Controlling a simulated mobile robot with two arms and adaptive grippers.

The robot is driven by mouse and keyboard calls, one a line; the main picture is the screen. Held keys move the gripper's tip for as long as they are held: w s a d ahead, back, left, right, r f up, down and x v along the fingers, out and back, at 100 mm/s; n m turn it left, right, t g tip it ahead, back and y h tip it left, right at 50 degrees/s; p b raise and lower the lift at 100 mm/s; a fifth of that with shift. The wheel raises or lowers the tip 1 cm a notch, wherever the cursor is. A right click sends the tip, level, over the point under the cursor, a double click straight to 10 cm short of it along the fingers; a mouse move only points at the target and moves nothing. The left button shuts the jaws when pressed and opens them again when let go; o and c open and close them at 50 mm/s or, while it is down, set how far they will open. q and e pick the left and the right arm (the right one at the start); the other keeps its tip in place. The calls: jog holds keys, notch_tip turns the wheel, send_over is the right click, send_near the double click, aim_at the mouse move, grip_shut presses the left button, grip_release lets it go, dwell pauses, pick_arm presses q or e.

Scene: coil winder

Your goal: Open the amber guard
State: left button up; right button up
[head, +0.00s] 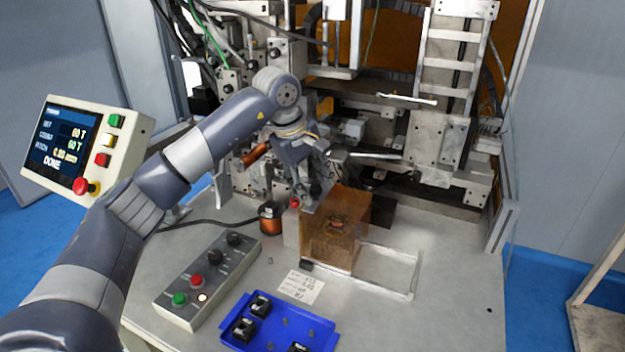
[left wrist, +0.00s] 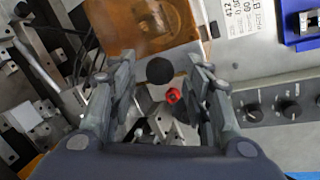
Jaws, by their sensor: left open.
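The amber guard (head: 345,228) is a see-through orange box on the machine table, over a coil-like part that shows dimly through it. It also shows in the left wrist view (left wrist: 112,22), at the top. My left gripper (head: 306,192) is at the guard's upper left corner, pointing down. In the left wrist view its two fingers (left wrist: 162,72) are apart. A round black knob (left wrist: 159,70) appears between them, with a small red part (left wrist: 172,96) just below it. I cannot tell whether the fingers touch the knob. My right gripper is not in view.
A light frame (head: 413,272) extends right of the guard. A copper spool (head: 270,218) stands to its left. A button box (head: 205,280), a paper label (head: 299,287) and a blue tray (head: 318,326) with black parts lie in front. The screen panel (head: 75,150) reads DONE.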

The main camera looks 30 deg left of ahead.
pick_arm(q)
jog(key=shift+f, duration=0.2)
jog(key=shift+c, duration=0.2)
grip_shut()
send_over(362, 215)
jog(key=shift+b, duration=0.4)
jog(key=shift+a, duration=0.1)
jog(key=shift+o, duration=0.2)
grip_release()
